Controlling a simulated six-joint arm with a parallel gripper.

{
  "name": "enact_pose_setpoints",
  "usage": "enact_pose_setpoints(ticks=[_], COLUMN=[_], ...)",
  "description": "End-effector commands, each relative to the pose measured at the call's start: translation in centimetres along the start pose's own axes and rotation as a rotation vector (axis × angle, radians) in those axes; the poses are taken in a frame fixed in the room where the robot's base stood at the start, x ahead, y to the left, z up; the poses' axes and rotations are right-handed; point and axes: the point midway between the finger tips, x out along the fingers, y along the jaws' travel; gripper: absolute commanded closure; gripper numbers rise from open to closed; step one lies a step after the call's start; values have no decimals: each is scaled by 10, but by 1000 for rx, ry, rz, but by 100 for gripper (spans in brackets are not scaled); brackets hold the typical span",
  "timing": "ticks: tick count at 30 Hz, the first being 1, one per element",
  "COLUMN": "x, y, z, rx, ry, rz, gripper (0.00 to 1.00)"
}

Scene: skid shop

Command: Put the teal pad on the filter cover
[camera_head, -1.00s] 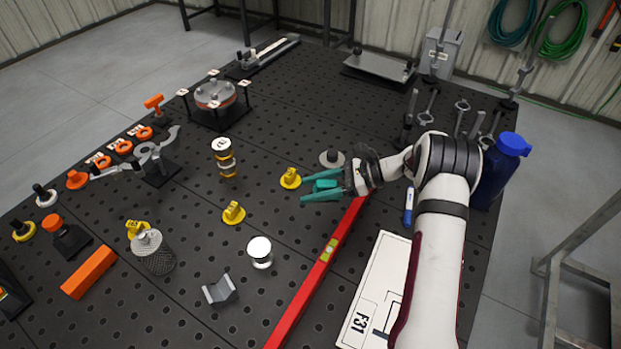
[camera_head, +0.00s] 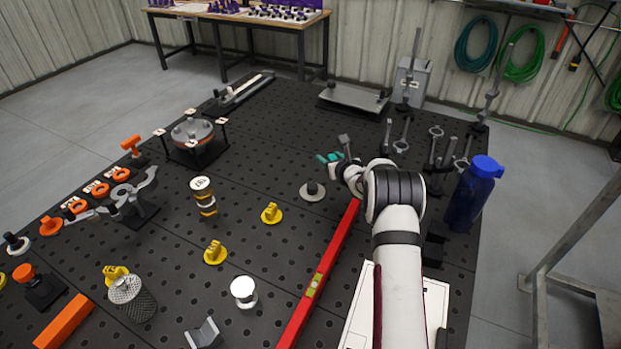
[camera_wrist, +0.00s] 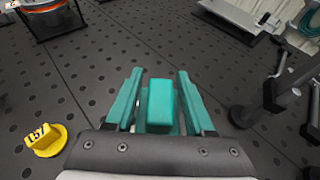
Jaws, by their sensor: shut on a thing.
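The teal pad (camera_wrist: 160,104) is a small teal block between the two teal fingers of my gripper (camera_wrist: 160,76) in the wrist view. My gripper is shut on it and holds it above the dark perforated table. In the head view the gripper (camera_head: 328,157) is small, and pad and fingers blend in one colour. A round grey cover with an orange band (camera_head: 193,131) sits among several tagged posts at the back left, apart from the gripper. I cannot tell for sure that this is the filter cover. Part of its stand shows at the wrist view's top left (camera_wrist: 50,14).
A grey disc with a dark knob (camera_head: 312,191) lies just in front of the gripper. Yellow tagged pieces (camera_head: 271,213) and a striped stack (camera_head: 204,198) stand to the left. Upright rods (camera_head: 438,150) and a blue bottle (camera_head: 470,195) stand right. A red level (camera_head: 318,280) lies in front.

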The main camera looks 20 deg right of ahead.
Motion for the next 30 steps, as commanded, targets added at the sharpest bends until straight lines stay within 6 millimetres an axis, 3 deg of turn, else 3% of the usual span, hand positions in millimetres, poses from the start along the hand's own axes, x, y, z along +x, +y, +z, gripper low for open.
enact_pose_setpoints(ticks=[3,6,9,12,15,26,27,30], x=[30,47,56,64,69,71,71,71], y=[27,41,47,48,48,47,47,47], z=[-11,-16,-23,-42,-55,-58,-58,-58], rx=[-2,-1,-1,0,-1,-1,-1,-1], ry=[-1,-1,0,2,-1,-2,-2,-2], rz=[4,3,2,1,1,0,0,0], gripper=[100,100,100,100,100,100,39,21])
